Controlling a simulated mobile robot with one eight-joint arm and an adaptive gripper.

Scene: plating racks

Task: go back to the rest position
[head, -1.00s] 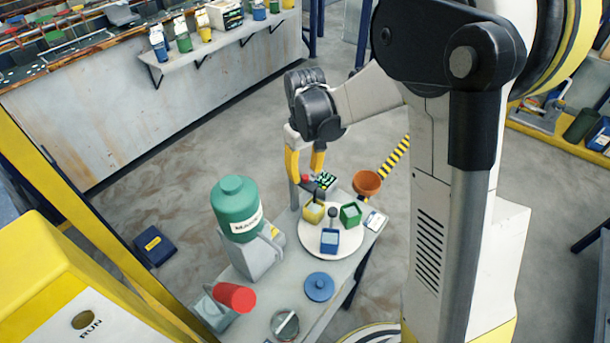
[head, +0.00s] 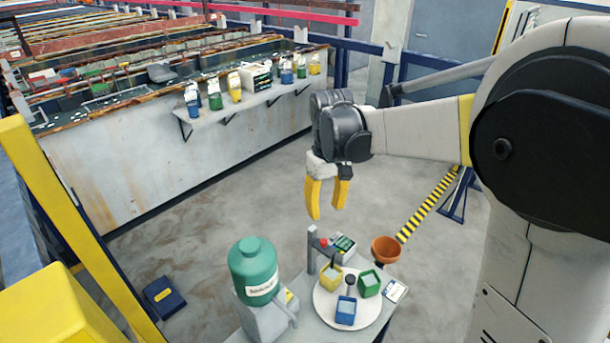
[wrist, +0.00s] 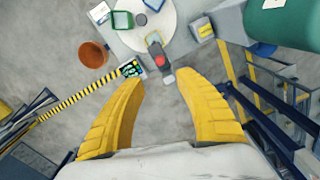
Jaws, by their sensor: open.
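My gripper (head: 327,200) has yellow fingers spread apart with nothing between them. In the head view it hangs in the air above the far end of the grey work table, clear of everything on it. In the wrist view my gripper (wrist: 165,110) points down towards the table's end and the floor, and both fingers show empty.
A shelf with several bottles (head: 234,88) lines the tank wall. Open floor lies between.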

